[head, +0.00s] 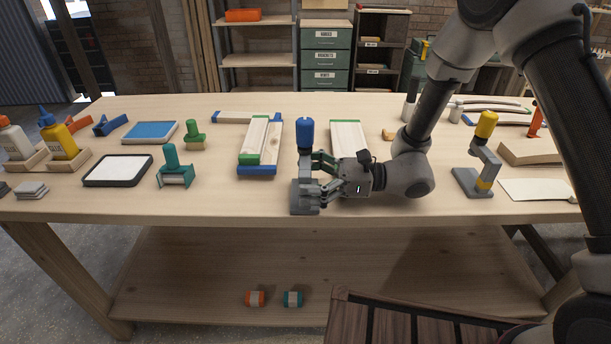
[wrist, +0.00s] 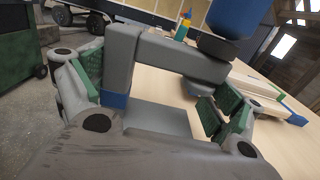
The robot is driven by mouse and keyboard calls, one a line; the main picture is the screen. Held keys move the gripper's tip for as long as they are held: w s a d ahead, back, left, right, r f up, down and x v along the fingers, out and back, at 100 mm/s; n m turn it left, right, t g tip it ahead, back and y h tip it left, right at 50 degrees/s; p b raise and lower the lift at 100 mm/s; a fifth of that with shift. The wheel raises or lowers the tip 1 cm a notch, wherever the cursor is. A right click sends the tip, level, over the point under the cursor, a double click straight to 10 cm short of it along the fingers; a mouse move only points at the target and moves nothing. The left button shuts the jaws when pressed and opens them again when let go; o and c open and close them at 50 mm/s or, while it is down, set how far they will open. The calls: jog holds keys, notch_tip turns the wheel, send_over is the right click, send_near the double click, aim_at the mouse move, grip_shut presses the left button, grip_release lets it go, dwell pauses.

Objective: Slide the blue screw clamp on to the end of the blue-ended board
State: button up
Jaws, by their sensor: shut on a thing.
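The blue screw clamp has a blue handle (head: 305,133) on a grey C-shaped frame with a flat grey foot (head: 304,208). It stands upright near the table's front edge; I cannot tell whether the foot touches the table. My gripper (head: 316,180) reaches it from the right and is shut on the frame below the handle. In the wrist view the green finger pads lie on both sides of the grey frame (wrist: 122,62), with a blue band low on it. The blue-ended board (head: 257,170) lies just left of the clamp, with a narrower green-ended board (head: 250,146) on top.
A green-ended board (head: 348,136) lies behind my gripper. A yellow-topped clamp (head: 484,128) stands to the right. A teal-handled tool (head: 175,168) and a black-rimmed tray (head: 118,184) are to the left.

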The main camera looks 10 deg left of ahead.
jog(key=shift+f, duration=0.1)
jog(key=o, duration=1.4)
jog(key=v, duration=0.8)
jog(key=shift+w+a, duration=0.1)
notch_tip(320, 180, up, 8)
jog(key=shift+a, duration=0.15)
